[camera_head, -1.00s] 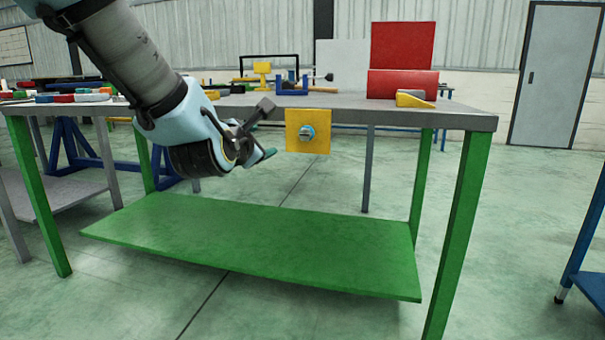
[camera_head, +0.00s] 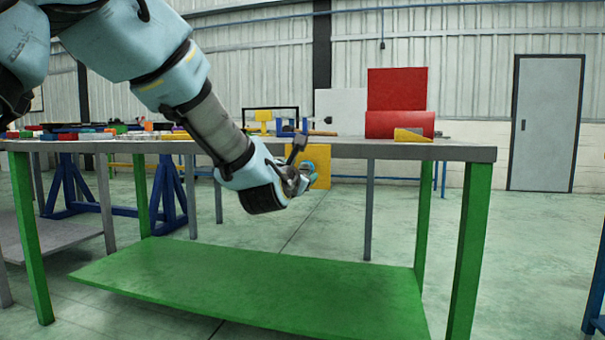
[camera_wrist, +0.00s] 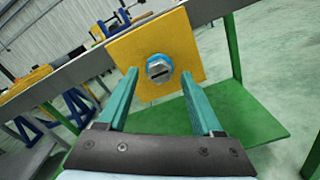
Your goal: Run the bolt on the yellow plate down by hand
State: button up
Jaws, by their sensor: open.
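The yellow plate (camera_head: 319,166) hangs at the front edge of the bench, and its left part is hidden behind my gripper in the head view. In the wrist view the yellow plate (camera_wrist: 197,53) faces me, with the bolt (camera_wrist: 159,69) at its middle. The bolt has a grey hex head with a dark slot and a blue ring around it. My gripper (camera_wrist: 161,90) is open, its two teal fingers spread to either side below the bolt and not closed on it. In the head view my gripper (camera_head: 308,180) is in front of the plate; its fingertips are hard to make out.
The bench (camera_head: 400,150) has a grey top, green legs and a green lower shelf (camera_head: 250,290). A red box (camera_head: 398,124), a yellow wedge (camera_head: 412,135) and a hammer (camera_head: 318,132) lie on top. Floor in front is clear.

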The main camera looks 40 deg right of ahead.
jog(key=shift+w+d, duration=0.35)
jog(key=shift+d, duration=0.15)
grip_shut()
dwell(0.3)
